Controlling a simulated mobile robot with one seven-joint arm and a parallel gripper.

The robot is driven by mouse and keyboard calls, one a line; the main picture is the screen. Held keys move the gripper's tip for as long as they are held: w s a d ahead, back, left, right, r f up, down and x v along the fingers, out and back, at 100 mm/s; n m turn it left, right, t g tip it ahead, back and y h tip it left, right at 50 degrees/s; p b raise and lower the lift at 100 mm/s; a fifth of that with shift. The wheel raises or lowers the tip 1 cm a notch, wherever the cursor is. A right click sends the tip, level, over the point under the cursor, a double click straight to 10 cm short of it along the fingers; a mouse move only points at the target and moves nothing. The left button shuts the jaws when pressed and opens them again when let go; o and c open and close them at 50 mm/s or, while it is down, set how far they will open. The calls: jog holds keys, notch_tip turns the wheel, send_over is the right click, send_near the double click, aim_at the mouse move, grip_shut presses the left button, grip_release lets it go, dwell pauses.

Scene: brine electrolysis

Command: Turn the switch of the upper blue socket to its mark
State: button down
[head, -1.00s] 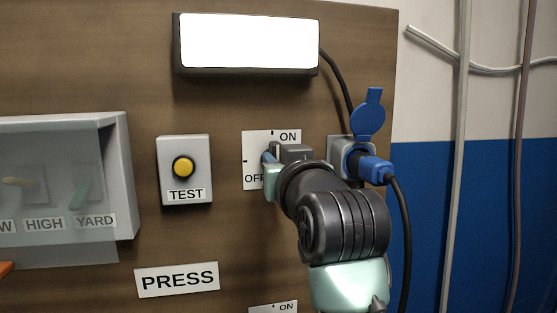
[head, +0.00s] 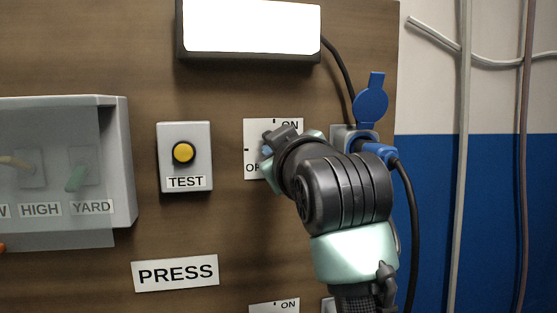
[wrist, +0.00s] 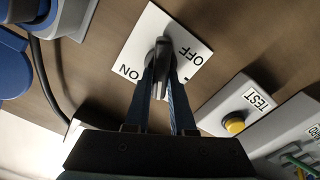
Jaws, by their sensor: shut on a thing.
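The switch of the upper blue socket is a dark knob (wrist: 162,48) on a white plate (head: 256,130) marked ON and OFF. The plate also shows in the wrist view (wrist: 137,45), turned round. My gripper (wrist: 161,72) is shut on the knob, one finger on each side. In the head view my gripper (head: 269,152) covers the knob and part of the plate, so I cannot tell exactly where the knob points. Short black ticks show by ON and at the plate's left edge. The upper blue socket (head: 343,140) is just right, its blue lid (head: 371,102) up and a blue plug (head: 376,152) in it.
A black cable hangs from the plug, right of my wrist. The TEST box (head: 184,180) with a yellow button is left of the plate. A lit lamp panel (head: 250,27) is above. A grey covered box (head: 118,150) is far left. Another ON plate (head: 272,307) is below.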

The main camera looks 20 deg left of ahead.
jog(key=n+b, duration=0.1)
jog(key=n, duration=0.3)
jog(key=n+b, duration=0.2)
jog(key=n, duration=0.2)
jog(key=f+n+b, duration=0.1)
jog(key=n, duration=0.3)
jog(key=shift+s+a, duration=0.2)
jog(key=shift+a, duration=0.05)
dwell(0.4)
jog(key=c, duration=0.8)
grip_release()
jog(key=shift+o, duration=0.2)
jog(key=b+v, duration=0.6)
jog(key=v, duration=0.7)
